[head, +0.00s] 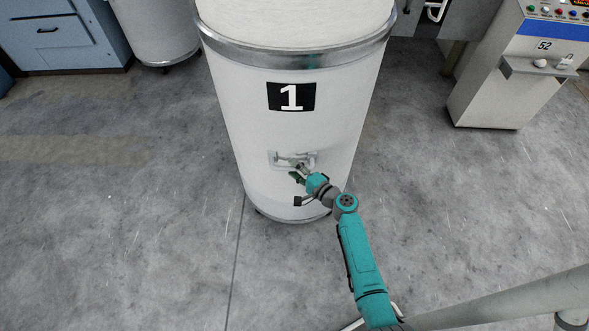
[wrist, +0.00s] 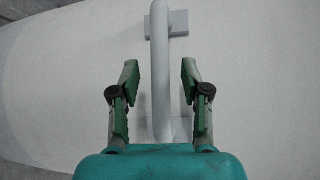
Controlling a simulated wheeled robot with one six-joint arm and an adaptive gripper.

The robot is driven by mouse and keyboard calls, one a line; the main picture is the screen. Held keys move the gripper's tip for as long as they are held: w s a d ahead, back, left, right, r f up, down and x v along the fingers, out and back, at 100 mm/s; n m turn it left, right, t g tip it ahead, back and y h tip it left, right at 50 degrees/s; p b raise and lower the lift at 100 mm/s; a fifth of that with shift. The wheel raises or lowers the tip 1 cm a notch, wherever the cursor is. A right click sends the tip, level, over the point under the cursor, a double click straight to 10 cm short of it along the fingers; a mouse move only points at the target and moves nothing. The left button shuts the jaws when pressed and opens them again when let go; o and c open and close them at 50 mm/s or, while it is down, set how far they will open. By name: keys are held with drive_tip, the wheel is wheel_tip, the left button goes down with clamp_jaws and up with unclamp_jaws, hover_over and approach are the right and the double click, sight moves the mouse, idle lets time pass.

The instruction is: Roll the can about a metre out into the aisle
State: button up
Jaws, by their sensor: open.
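The can (head: 290,125) is a tall white cylinder with a metal band and a black label "1", standing upright on the floor. A light grey handle (head: 283,158) is mounted low on its front. In the wrist view the handle (wrist: 159,60) runs as a bar between my gripper's open fingers, with a gap on both sides. My gripper (head: 303,170) is at the handle in the head view, partly hidden there by its own wrist. It also shows in the wrist view (wrist: 160,83), open, with green pads facing the bar. The can's white wall (wrist: 70,95) fills the background.
A blue cabinet (head: 60,35) and another white can (head: 155,28) stand at the back left. A control box marked "52" (head: 500,95) stands at the right. A grey pipe (head: 510,300) crosses the lower right. Grey concrete floor (head: 120,240) is clear at the front left.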

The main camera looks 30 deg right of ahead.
drive_tip(key=v, duration=1.1)
drive_tip(key=shift+s, duration=0.3)
